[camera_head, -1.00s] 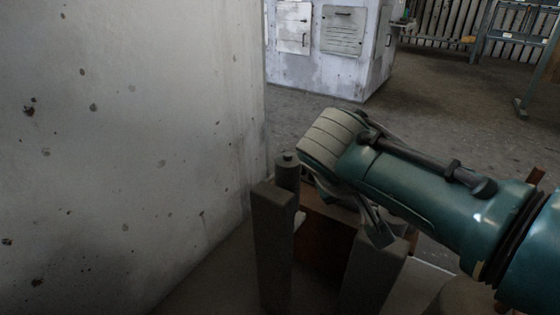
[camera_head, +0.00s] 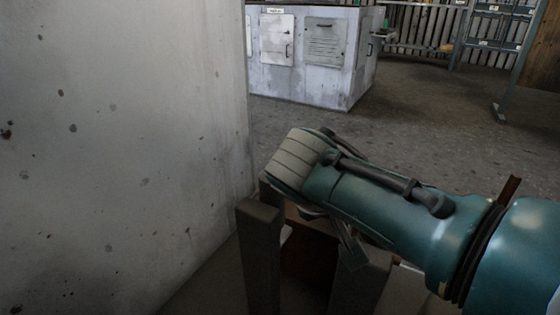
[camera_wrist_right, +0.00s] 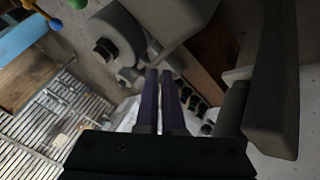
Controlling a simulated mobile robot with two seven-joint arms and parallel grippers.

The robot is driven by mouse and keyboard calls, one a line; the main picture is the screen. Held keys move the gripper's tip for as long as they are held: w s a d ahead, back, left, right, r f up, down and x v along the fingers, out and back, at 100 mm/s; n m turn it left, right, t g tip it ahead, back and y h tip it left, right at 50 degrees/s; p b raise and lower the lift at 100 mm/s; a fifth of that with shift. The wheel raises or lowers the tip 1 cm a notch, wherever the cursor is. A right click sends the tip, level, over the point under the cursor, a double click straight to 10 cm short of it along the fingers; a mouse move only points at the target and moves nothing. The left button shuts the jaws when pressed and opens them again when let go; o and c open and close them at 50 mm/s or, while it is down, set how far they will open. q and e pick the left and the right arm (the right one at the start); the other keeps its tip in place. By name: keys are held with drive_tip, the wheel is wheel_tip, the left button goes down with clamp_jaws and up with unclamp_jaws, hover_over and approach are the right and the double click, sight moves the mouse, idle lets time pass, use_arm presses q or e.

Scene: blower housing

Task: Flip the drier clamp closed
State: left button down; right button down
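In the head view, my right arm comes in from the right over a grey frame with a near upright post (camera_head: 258,255) and a second grey post (camera_head: 358,285). I cannot tell for sure which part is the drier clamp. My right gripper is hidden under its wrist in that view. In the right wrist view, the two dark fingers of my right gripper (camera_wrist_right: 158,78) lie close together with a thin strip of light between them and hold nothing visible. A grey bar (camera_wrist_right: 272,85) and a short cylinder (camera_wrist_right: 232,108) are right of the fingers, apart from them. My left gripper is out of view.
A large pale wall-like surface (camera_head: 120,140) fills the left of the head view, close to the grey post. A white cabinet (camera_head: 305,55) stands behind on open floor (camera_head: 430,130). The wrist view shows a rounded grey part (camera_wrist_right: 112,35) at upper left.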

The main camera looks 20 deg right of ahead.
drive_tip(key=shift+s+a+f, duration=0.1)
drive_tip(key=shift+s, duration=0.05)
drive_tip(key=p+v, duration=0.6)
drive_tip(key=v, duration=0.4)
drive_tip(key=s+r+n+y+p, duration=0.1)
drive_tip(key=s+r+y+p, duration=0.1)
drive_tip(key=s+r+p, duration=0.9)
drive_tip(key=s+d+r+n+g+y+p, duration=0.15)
drive_tip(key=s+r+p, duration=0.25)
drive_tip(key=r+p, duration=1.1)
drive_tip(key=s+r+n+y+p, duration=0.25)
drive_tip(key=s+r+p, duration=0.55)
drive_tip(key=r+p, duration=0.55)
wheel_tip(320, 180, up, 36)
drive_tip(key=m+p, duration=0.1)
drive_tip(key=p, duration=3.2)
drive_tip(key=shift+w+y, duration=0.3)
drive_tip(key=shift+w, duration=0.05)
drive_tip(key=shift+a, duration=0.1)
